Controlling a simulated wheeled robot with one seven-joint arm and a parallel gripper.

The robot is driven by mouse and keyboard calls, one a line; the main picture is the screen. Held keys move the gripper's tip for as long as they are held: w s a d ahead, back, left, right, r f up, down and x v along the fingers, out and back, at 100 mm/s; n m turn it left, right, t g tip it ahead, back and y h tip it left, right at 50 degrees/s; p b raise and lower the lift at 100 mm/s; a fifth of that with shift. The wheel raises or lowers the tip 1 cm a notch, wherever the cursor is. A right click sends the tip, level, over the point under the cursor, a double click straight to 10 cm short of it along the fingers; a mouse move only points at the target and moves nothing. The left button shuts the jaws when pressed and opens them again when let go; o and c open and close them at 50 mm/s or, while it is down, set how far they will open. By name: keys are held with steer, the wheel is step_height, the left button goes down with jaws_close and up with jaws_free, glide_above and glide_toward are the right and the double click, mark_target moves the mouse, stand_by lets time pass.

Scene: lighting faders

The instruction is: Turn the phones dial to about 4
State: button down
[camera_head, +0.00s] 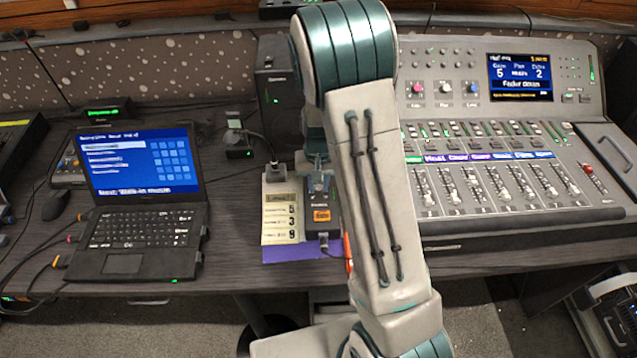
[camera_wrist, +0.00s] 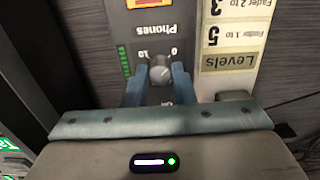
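A cream "Levels" card (camera_head: 281,218) stands right beside the box; it also shows in the wrist view (camera_wrist: 232,40). A laptop (camera_head: 140,190) is to the left, a mixing console (camera_head: 500,215) to the right.

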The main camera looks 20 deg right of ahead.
steer(key=shift+m, duration=0.3)
steer(key=m, duration=0.4)
steer(key=shift+r+m, duration=0.1)
steer(key=shift+m, duration=0.2)
steer(key=m+p, duration=0.2)
steer(key=m, duration=0.3)
steer(key=m+p, duration=0.2)
steer(key=m, duration=0.3)
steer(key=shift+r+m, duration=0.1)
steer(key=shift+m, duration=0.3)
steer(key=m+p, duration=0.3)
steer(key=m, duration=0.2)
steer(key=shift+w, duration=0.1)
steer(key=shift+m, duration=0.3)
steer(key=c, duration=1.2)
jaws_free()
